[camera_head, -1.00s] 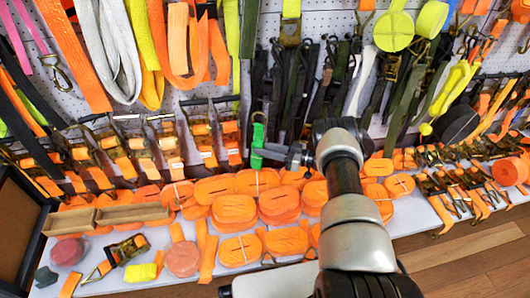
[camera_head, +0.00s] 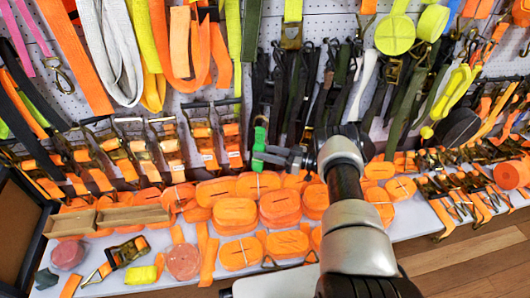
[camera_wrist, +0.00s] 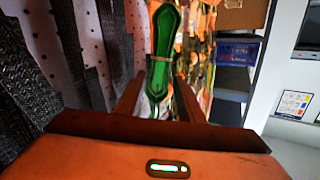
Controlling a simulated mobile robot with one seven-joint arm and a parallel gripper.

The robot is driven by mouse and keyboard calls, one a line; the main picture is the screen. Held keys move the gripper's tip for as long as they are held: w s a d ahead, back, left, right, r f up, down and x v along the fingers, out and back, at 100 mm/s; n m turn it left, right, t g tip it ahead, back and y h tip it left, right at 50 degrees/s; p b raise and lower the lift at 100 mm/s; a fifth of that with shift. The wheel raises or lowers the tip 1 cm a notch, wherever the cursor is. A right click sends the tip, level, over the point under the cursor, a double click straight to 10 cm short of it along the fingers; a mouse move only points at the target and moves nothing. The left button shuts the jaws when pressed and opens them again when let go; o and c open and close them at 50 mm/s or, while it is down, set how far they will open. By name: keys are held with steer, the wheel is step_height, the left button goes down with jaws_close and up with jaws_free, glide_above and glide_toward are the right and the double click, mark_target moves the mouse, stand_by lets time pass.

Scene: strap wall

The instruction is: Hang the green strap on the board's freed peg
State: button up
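The green strap (camera_head: 259,141) is a short folded bundle in front of the board's lower part. In the wrist view the green strap (camera_wrist: 161,55) stands upright with a pale band around its middle. My gripper (camera_head: 264,152) is at the strap; in the wrist view its fingertips (camera_wrist: 159,80) lie close on either side of it, shut on it. The white perforated board (camera_head: 335,20) is behind, crowded with hanging straps. I cannot make out the freed peg.
Black and dark green straps (camera_head: 300,95) hang just behind my gripper. Orange ratchet straps (camera_head: 203,140) line the board to the left. Orange strap rolls (camera_head: 235,212) cover the white shelf (camera_head: 215,285) below. A wooden tray (camera_head: 130,215) lies at left.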

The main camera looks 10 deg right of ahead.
steer(key=shift+o, duration=1.1)
steer(key=p+v, duration=0.1)
steer(key=v, duration=1.6)
steer(key=shift+d, duration=0.25)
